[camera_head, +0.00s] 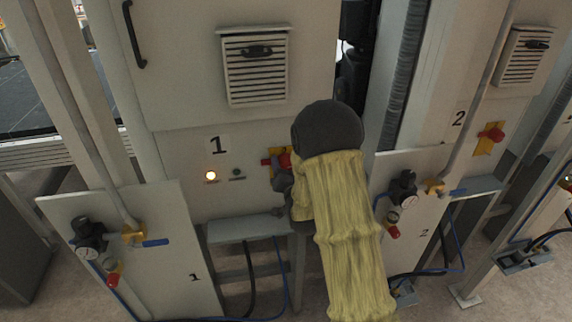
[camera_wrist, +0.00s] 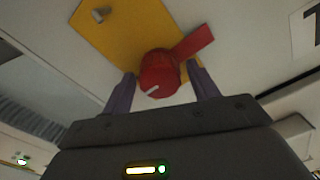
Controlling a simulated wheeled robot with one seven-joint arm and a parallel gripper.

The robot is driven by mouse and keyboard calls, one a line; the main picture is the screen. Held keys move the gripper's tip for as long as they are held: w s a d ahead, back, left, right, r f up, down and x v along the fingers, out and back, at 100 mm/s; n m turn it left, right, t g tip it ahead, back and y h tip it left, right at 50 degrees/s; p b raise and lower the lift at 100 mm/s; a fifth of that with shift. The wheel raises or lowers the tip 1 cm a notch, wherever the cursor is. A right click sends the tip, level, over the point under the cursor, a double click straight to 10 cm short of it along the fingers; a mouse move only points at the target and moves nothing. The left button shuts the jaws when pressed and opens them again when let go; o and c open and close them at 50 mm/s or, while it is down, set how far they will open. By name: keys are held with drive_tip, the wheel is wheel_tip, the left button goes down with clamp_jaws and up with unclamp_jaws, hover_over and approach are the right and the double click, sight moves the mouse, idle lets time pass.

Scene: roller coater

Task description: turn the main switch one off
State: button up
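The red main switch one (camera_head: 285,160) sits on a yellow plate (camera_head: 266,162) on cabinet 1, partly hidden behind my arm in the head view. In the wrist view the red switch (camera_wrist: 159,76) shows a round knob with a white mark and a flat red part pointing to the upper right. The yellow plate (camera_wrist: 120,38) is behind it. My gripper (camera_wrist: 160,72) is open, with one finger on each side of the knob. Narrow gaps seem to show beside the knob; contact cannot be told. In the head view my gripper (camera_head: 281,190) is just below the switch, mostly covered.
A lit lamp (camera_head: 211,176) and a small dark control (camera_head: 237,174) are left of the switch. A shelf (camera_head: 245,228) juts out below. Panels with regulators and blue-handled valves (camera_head: 150,243) stand left and right. A second red switch (camera_head: 492,134) is on cabinet 2.

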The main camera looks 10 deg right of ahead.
drive_tip(key=c, duration=0.8)
drive_tip(key=shift+f+b, duration=0.1)
drive_tip(key=shift+b, duration=0.35)
drive_tip(key=shift+n, duration=0.4)
drive_tip(key=n+b, duration=0.2)
drive_tip(key=b, duration=0.2)
drive_tip(key=shift+f, duration=0.15)
drive_tip(key=n+b, duration=0.5)
drive_tip(key=b, duration=0.2)
drive_tip(key=shift+a+n, duration=0.2)
drive_tip(key=shift+n, duration=0.2)
drive_tip(key=n+b, duration=0.4)
drive_tip(key=shift+n, duration=0.3)
drive_tip(key=n+b, duration=0.3)
drive_tip(key=n, duration=0.1)
drive_tip(key=shift+n+b, duration=0.35)
drive_tip(key=shift+n, duration=0.05)
